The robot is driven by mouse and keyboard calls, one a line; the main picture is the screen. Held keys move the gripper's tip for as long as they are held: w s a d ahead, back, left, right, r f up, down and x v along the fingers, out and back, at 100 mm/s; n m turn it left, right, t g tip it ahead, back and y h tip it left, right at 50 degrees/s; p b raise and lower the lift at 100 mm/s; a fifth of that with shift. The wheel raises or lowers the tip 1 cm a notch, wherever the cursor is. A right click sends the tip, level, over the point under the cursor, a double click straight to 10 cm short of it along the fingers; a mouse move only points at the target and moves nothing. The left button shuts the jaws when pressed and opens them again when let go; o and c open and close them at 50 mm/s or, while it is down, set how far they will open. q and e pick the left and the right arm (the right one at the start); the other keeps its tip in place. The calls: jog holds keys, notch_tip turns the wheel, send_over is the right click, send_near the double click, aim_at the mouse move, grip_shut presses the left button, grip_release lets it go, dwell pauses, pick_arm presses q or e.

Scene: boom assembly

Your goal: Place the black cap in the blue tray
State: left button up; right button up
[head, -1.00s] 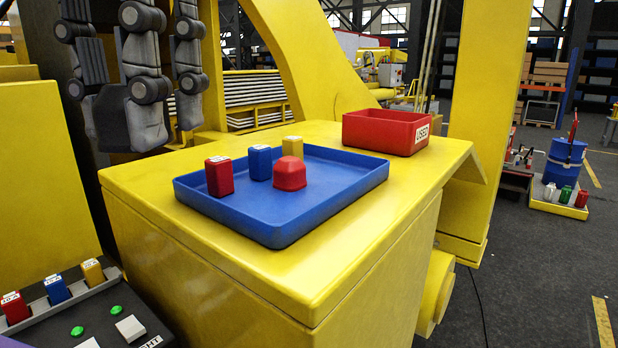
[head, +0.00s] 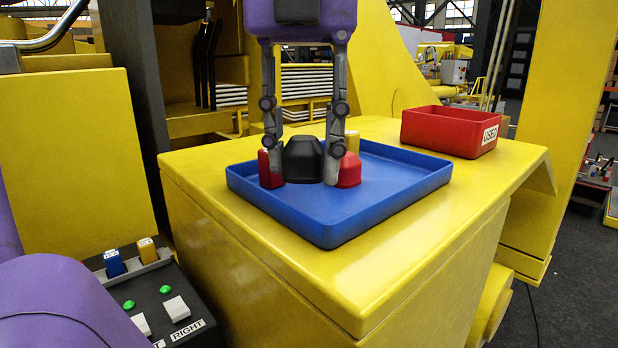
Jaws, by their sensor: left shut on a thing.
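The black cap (head: 304,160) is between the two grey fingers of my left gripper (head: 303,178), which is shut on it. The gripper comes down from above, its fingertips low over the left part of the blue tray (head: 385,209). I cannot tell whether the cap touches the tray floor. A red block (head: 265,166) and a red cap (head: 349,171) in the tray stand close beside the fingers, partly hidden by them. A yellow block (head: 352,141) shows behind. My right gripper is not in view.
A red bin marked USED (head: 450,128) stands behind the tray on the yellow housing (head: 400,268). A control box (head: 150,290) with buttons and a blue and a yellow block is at lower left. The tray's right part is clear.

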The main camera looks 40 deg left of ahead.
aim_at(308, 210)
pick_arm(q)
jog(key=shift+w+a+f, duration=0.1)
jog(key=shift+w+f, duration=0.25)
jog(key=shift+f, duration=0.15)
notch_tip(308, 210, down, 3)
jog(key=shift+w+a+f, duration=0.1)
jog(key=shift+w+f, duration=0.05)
jog(key=shift+f, duration=0.1)
jog(key=o, duration=0.9)
jog(key=shift+c, duration=0.2)
notch_tip(308, 210, up, 12)
jog(key=shift+r, duration=0.15)
